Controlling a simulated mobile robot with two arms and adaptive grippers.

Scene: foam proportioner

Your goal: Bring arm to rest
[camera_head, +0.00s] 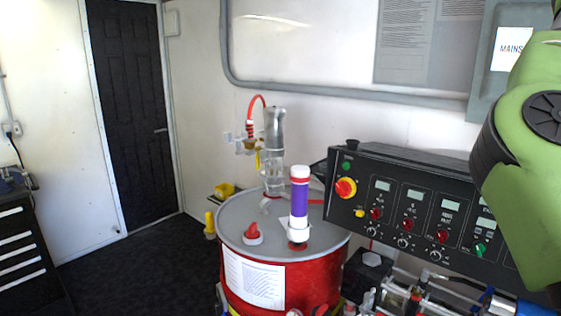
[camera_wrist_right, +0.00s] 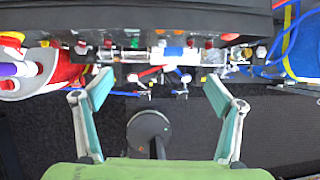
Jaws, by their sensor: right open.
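My right gripper (camera_wrist_right: 159,78) shows in the wrist view with its two fingers spread wide and nothing between them. It is in front of the lower edge of the machine, with hoses and fittings beyond the fingertips and dark floor below. In the head view, my green right arm (camera_head: 530,160) fills the right edge and covers part of the black control panel (camera_head: 410,200). The right gripper itself is outside the head view. My left arm and gripper are not in view.
A red drum (camera_head: 310,285) with a grey lid, a purple-and-white cylinder (camera_head: 299,200) and a clear cylinder (camera_head: 274,150) stands left of the panel. Pipework (camera_wrist_right: 175,54) runs under the panel. A black drawer cabinet (camera_head: 25,250) is far left. The dark floor (camera_head: 140,265) between is clear.

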